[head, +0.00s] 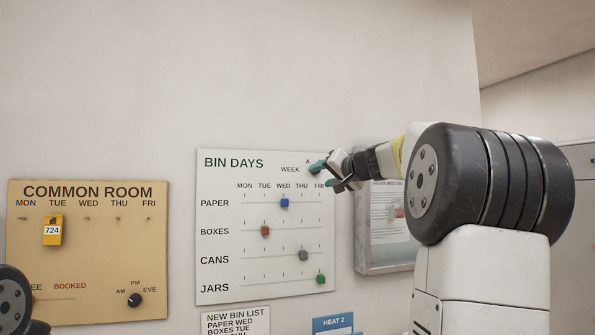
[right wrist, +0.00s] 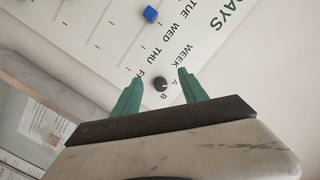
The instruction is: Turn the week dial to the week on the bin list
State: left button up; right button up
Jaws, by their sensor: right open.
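The dark round week dial (right wrist: 160,84) shows in the right wrist view, with the letters A and B beside it. I cannot tell surely which letter its mark faces. In the head view my gripper hides it. My right gripper (right wrist: 161,76) is open, its green fingers on either side of the dial in the picture, with no clear contact. It also shows in the head view (head: 327,177) at the top right of the BIN DAYS board (head: 222,270). The bin list (head: 235,318) is cut off below; it reads PAPER WED, BOXES TUE. Its week line is out of view.
The board's sliders are blue (head: 284,203) at WED, brown (head: 265,231) at TUE, grey (head: 303,255) at THU and green (head: 321,279) at FRI. A framed notice case (head: 367,262) stands out just right of the board. A COMMON ROOM board (head: 100,265) hangs at left.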

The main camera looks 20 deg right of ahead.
jog(key=w+d+r+t, duration=0.1)
jog(key=w+d+r, duration=0.1)
jog(key=w, duration=0.7)
jog(key=shift+w+d+r+m+h, duration=0.2)
jog(key=shift+r+m+h, duration=0.1)
jog(key=shift+m, duration=0.1)
jog(key=shift+c, duration=0.4)
grip_shut()
